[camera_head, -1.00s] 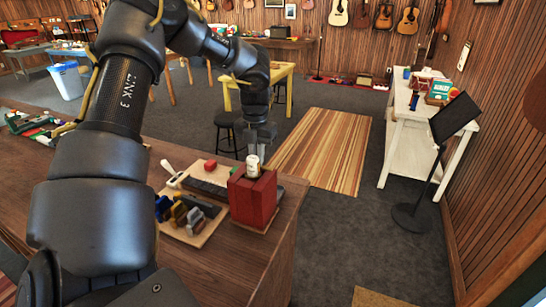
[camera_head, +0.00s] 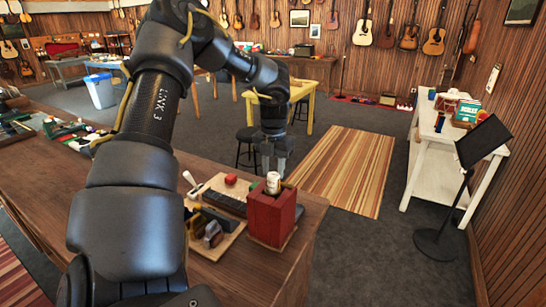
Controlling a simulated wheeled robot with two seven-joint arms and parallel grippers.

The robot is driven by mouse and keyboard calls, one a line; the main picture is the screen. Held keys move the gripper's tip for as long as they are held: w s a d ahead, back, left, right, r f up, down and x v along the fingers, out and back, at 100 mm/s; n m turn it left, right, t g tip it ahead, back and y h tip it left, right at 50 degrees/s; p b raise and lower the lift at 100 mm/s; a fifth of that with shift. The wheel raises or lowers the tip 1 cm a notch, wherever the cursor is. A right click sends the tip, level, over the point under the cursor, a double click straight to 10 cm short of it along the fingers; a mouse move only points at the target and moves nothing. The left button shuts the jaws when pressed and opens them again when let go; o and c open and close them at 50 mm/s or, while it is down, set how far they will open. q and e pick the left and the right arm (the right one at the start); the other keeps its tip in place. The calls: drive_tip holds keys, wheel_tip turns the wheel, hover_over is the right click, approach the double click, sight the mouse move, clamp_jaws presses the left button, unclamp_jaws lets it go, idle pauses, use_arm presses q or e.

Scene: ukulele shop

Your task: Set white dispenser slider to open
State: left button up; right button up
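A red box-shaped holder (camera_head: 272,216) stands upright on the wooden counter, with a small white cylinder (camera_head: 273,182) sticking out of its top. My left gripper (camera_head: 274,172) points down just behind and above the white cylinder. Its two grey fingers look apart, with nothing seen held between them. I cannot tell whether it touches the cylinder. A white handle-like piece (camera_head: 190,181) lies at the left end of the wooden board. No part is clearly recognisable as the white dispenser's slider. My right gripper is not in view.
A black music stand (camera_head: 483,142) and white table (camera_head: 432,178) stand right. The striped rug is clear.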

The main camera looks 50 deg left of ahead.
use_arm(q)
wheel_tip(320, 180, up, 10)
drive_tip(key=b, duration=0.1)
drive_tip(key=shift+s+a+b, duration=0.15)
drive_tip(key=shift+a+b, duration=0.05)
drive_tip(key=shift+b, duration=0.1)
idle(0.4)
